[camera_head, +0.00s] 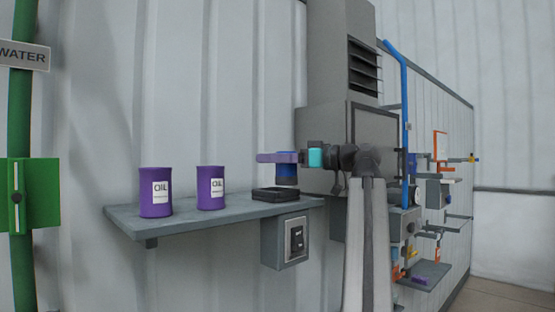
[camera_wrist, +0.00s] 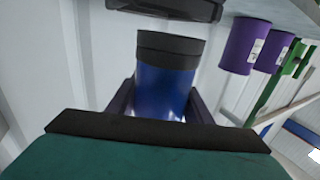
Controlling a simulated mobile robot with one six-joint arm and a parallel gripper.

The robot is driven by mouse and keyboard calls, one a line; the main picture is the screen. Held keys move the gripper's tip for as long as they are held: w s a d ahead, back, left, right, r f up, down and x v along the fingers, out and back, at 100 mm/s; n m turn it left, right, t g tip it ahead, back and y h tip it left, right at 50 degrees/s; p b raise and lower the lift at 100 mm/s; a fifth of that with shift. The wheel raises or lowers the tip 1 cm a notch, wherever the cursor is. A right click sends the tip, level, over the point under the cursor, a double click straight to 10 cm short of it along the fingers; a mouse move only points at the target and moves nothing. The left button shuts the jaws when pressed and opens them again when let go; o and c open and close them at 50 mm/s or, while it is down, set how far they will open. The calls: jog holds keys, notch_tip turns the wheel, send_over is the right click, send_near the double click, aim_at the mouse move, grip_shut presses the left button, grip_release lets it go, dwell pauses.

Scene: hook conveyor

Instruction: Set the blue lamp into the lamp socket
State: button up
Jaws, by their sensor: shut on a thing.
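My gripper (camera_head: 277,157) is shut on the blue lamp (camera_head: 287,172). In the wrist view the lamp (camera_wrist: 163,92) is a blue cylinder with a dark band at one end, between my purple fingers. In the head view it hangs roughly upright, dark end down. It is just above the black, shallow, square holder (camera_head: 274,194) on the grey shelf, which looks like the lamp socket. A small gap seems to show between them. The holder also shows at the top edge of the wrist view (camera_wrist: 165,9), mostly cut off. Its inside is not clearly visible.
Two purple oil cans (camera_head: 156,193) (camera_head: 211,188) stand on the grey shelf (camera_head: 185,221) left of the holder. A grey switch box (camera_head: 285,243) hangs under the shelf. A grey cabinet (camera_head: 352,130) stands behind my arm. A green pipe (camera_head: 20,110) is at far left.

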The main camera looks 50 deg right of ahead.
jog(key=shift+w+d+f, duration=0.1)
jog(key=shift+w+f, duration=0.6)
jog(key=shift+w, duration=0.35)
jog(key=shift+w+d+f, duration=0.1)
jog(key=shift+w+f, duration=0.6)
jog(key=shift+w, duration=0.3)
jog(key=shift+f, duration=0.55)
dwell(0.5)
jog(key=o, duration=1.3)
jog(key=shift+r, duration=0.1)
jog(key=b+v, duration=0.5)
jog(key=v, duration=0.9)
jog(key=shift+w, duration=0.1)
